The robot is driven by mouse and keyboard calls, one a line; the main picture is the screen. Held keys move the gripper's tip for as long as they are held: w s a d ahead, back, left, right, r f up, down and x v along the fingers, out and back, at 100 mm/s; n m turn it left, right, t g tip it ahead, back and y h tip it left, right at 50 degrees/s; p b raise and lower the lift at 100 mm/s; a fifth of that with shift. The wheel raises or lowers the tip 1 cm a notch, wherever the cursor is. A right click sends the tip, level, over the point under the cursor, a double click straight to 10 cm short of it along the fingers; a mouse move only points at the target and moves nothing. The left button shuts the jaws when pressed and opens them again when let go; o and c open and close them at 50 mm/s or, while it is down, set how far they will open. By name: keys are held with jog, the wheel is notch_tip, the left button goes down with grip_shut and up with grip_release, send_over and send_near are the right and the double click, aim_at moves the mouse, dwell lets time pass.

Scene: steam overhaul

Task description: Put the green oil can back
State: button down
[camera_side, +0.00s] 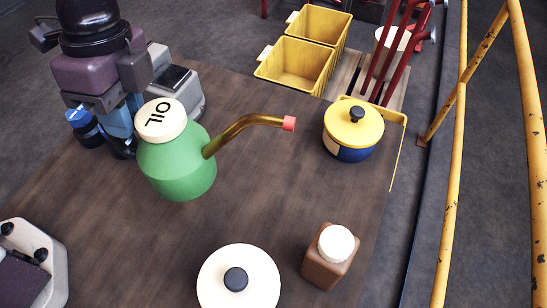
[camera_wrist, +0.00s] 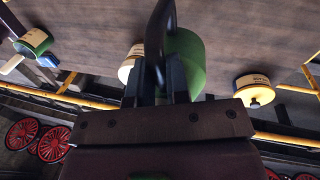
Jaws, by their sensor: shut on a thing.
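The green oil can (camera_side: 178,165) has a cream top marked OIL and a brass spout with a red tip pointing right. It is at the left-centre of the side view, over the brown table (camera_side: 250,185). I cannot tell whether its base touches the table. My gripper (camera_side: 122,142) is at its left side. In the wrist view, my gripper (camera_wrist: 160,85) is shut on the can's dark handle (camera_wrist: 157,45), with the green body (camera_wrist: 186,62) behind it. Part of the handle and the can's far side are hidden.
A yellow-lidded blue pot (camera_side: 353,130) stands near the right table edge. A white-lidded container (camera_side: 238,280) and a brown bottle (camera_side: 328,262) stand in front. A blue-capped jar (camera_side: 82,122) is behind my gripper. Yellow bins (camera_side: 295,68) and red pipes (camera_side: 400,50) lie beyond the table.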

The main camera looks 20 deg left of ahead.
aim_at(202, 132)
jog(key=shift+s+d+f+n, duration=0.25)
jog(key=shift+s+d+n, duration=0.05)
jog(key=shift+s+d, duration=0.55)
jog(key=shift+s+f+n, duration=0.2)
jog(key=shift+s+n, duration=0.05)
jog(key=shift+n, duration=0.05)
jog(key=shift+w+d+f+n+h, duration=0.2)
jog(key=shift+n+h, duration=0.1)
jog(key=shift+n, duration=0.3)
jog(key=w+d+f, duration=0.1)
jog(key=w, duration=0.1)
jog(key=w+d+f, duration=0.1)
jog(key=w+d, duration=0.1)
jog(key=w+d+f, duration=0.1)
jog(key=w+d, duration=0.1)
jog(key=shift+w+d+f, duration=0.2)
jog(key=shift+f, duration=0.15)
jog(key=w+d+f, duration=0.3)
jog(key=w+f, duration=0.1)
jog(key=f, duration=0.5)
jog(key=shift+w+d, duration=0.15)
jog(key=shift+d, duration=0.05)
jog(key=shift+f, duration=0.1)
